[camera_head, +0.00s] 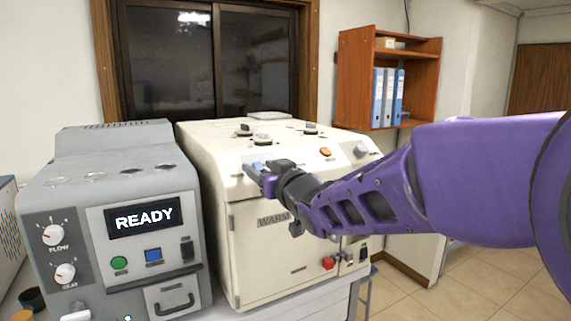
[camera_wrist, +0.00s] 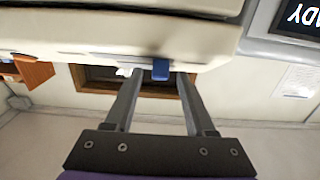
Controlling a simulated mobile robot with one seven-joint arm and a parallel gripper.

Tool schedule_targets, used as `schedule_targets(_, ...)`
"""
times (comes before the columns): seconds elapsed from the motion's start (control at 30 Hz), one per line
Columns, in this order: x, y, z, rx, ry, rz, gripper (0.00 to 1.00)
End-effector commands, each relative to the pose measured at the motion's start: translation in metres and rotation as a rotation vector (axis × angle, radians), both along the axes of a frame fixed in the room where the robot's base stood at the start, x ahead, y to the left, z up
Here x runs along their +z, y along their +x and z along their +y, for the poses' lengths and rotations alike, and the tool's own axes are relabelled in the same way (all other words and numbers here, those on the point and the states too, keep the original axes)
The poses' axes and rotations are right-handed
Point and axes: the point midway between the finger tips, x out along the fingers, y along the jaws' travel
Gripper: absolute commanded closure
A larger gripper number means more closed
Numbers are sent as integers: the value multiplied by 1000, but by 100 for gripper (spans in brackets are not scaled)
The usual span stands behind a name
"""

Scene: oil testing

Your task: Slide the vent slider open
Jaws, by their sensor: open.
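A small blue tab (camera_wrist: 160,70) sticks out from the edge of the cream machine (camera_head: 262,260) in the wrist view; it appears to be the vent slider's handle, though no label for it is readable. In that view it lies between my gripper's two fingers, closer to the right one, and I cannot tell whether they touch. My gripper (camera_head: 260,178) is open and holds nothing, at the upper front of the cream machine. In the head view the gripper and wrist cover part of this panel, so the slider's track is hidden.
A grey machine (camera_head: 68,185) with a READY display stands close on the left. The cream machine has an orange button (camera_head: 325,152), a grey knob (camera_head: 360,151) and a red knob (camera_head: 328,263). A wooden shelf (camera_head: 356,80) with binders hangs behind. Floor at right is clear.

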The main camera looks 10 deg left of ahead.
Motion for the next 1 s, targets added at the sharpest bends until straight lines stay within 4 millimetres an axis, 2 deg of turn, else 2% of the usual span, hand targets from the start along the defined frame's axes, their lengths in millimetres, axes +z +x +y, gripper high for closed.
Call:
schedule_targets(0.47, 0, 0, -1, 0, 0, 0, 45)
schedule_targets(0.77, 0, 0, -1, 0, 0, 0, 97)
schedule_targets(0.8, 0, 0, -1, 0, 0, 0, 100)
schedule_targets(1.0, 0, 0, -1, 0, 1, -1, 100)
